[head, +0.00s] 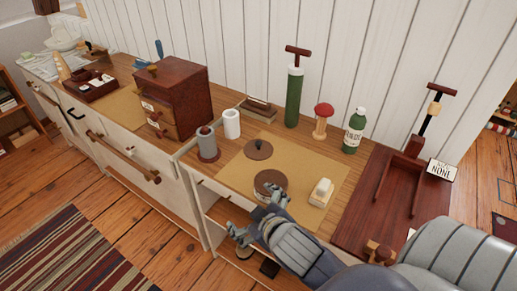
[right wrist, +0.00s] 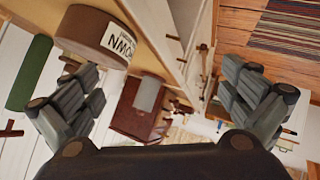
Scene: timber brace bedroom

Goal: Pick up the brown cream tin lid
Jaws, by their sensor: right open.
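A flat brown round lid with a small dark knob (head: 258,150) lies on the tan mat (head: 228,168) on the cabinet top. A brown round tin (head: 269,181) stands just in front of it. The tin also shows in the right wrist view (right wrist: 92,30), with a white label whose visible letters end in "OWN". My right gripper (head: 258,218) is open and empty at the front edge of the cabinet. One finger is close to the tin; the other hangs out past the edge. In the right wrist view its fingers (right wrist: 163,82) are wide apart. My left gripper is not in view.
A cream block-shaped object (head: 321,191) lies right of the tin. A grey cylinder (head: 207,143), white cup (head: 231,124), green bottle (head: 354,131), red-topped stand (head: 322,119) and tall green cylinder (head: 294,95) stand around the mat. A dark red drawer box (head: 181,92) is farther left.

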